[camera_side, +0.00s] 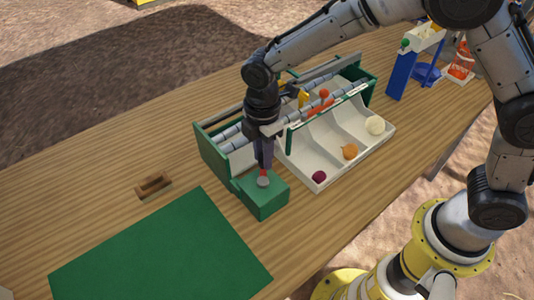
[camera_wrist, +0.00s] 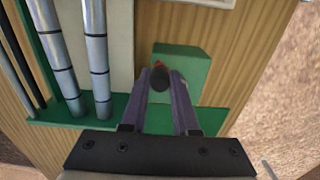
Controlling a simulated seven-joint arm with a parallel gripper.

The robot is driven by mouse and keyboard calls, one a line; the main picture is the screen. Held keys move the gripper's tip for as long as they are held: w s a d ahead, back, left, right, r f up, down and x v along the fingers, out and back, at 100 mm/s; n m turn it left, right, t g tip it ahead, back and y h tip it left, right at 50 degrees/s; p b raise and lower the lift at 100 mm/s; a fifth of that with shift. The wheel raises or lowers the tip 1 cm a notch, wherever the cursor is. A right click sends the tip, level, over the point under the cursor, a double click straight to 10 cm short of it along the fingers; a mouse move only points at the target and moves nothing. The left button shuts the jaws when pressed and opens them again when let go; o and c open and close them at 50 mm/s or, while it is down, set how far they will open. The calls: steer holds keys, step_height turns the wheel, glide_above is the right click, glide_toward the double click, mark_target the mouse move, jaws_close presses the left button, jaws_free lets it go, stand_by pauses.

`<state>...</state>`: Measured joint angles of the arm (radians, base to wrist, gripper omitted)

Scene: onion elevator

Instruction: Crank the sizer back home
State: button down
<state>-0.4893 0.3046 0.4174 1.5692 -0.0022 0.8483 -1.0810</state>
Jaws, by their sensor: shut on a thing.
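The sizer (camera_side: 217,152) is a green frame with grey rollers (camera_side: 230,133) that also show in the wrist view (camera_wrist: 95,50). At its near end is a green block (camera_side: 266,200) carrying a small crank with a grey knob (camera_side: 263,181) and a bit of red. My gripper (camera_side: 264,168) points down over this block, its fingers shut on the knob. In the wrist view the fingertips (camera_wrist: 160,84) meet around the dark knob, with a red tip (camera_wrist: 159,64) just beyond it. The fingers hide much of the crank.
A white three-lane tray (camera_side: 330,155) beside the rollers holds a purple onion (camera_side: 319,177), an orange onion (camera_side: 350,151) and a white onion (camera_side: 375,125). A red-knobbed piece (camera_side: 321,102) stands on the sizer. A green mat (camera_side: 160,255) and a wooden piece (camera_side: 153,186) lie left.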

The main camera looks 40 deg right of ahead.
steer(key=shift+a, duration=0.35)
